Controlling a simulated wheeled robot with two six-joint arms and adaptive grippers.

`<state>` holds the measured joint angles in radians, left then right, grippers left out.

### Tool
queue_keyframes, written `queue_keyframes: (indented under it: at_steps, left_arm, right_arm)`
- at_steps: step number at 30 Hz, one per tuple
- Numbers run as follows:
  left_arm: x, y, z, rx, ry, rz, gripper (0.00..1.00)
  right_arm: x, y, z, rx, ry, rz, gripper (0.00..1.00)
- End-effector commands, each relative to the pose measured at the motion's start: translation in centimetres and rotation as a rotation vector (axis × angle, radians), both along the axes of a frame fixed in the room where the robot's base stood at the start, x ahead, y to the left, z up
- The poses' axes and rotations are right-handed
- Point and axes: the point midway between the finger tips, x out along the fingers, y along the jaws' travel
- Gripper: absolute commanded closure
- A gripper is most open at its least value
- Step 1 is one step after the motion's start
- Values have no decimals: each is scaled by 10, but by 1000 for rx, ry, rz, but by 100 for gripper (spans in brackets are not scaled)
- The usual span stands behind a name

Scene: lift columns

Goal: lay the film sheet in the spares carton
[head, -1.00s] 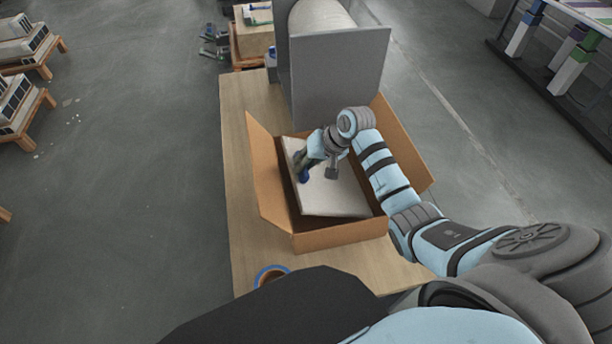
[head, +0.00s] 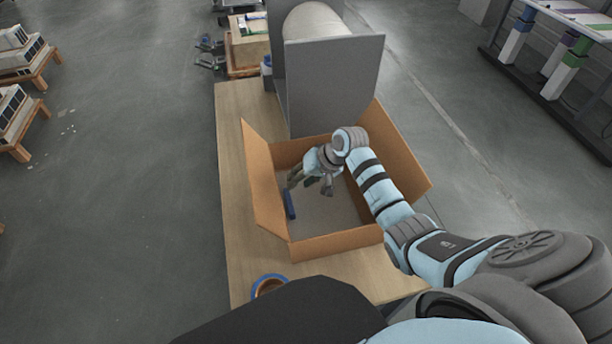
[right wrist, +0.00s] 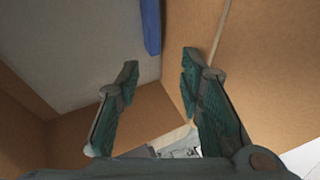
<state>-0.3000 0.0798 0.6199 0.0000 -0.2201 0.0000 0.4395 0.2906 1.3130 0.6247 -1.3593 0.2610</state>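The film sheet (head: 318,214) is a flat grey-white panel with a blue strip (head: 290,205) at its left edge. It lies low inside the open cardboard spares carton (head: 335,244), seemingly flat on the bottom. My right gripper (head: 302,182) is inside the carton, above the sheet's left part. In the right wrist view its fingers (right wrist: 158,78) are spread with nothing between them. The blue strip (right wrist: 151,25) and the grey sheet (right wrist: 80,45) show beyond the fingertips, apart from them. My right arm hides the carton's right part. My left gripper is not in view.
The carton's side flaps (head: 264,182) stand open on a wooden table (head: 236,225). A large pale roll (head: 314,20) between grey panels (head: 335,85) stands right behind it. A tape roll (head: 268,284) lies at the table's front.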

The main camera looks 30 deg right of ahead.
Motion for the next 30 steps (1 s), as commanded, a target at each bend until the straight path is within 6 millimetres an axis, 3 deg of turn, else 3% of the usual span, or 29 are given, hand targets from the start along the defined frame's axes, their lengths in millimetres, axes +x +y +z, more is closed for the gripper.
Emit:
queue_keyframes:
  at_steps: [15, 20, 30]
  left_arm:
    - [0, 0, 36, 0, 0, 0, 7]
    - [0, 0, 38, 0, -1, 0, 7]
    - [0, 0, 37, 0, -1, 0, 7]
  right_arm:
    - [-43, -35, 94, -2, 0, 0, 66]
    - [-48, -37, 103, 0, 0, 1, 66]
    - [-48, -37, 103, 0, 0, 0, 66]
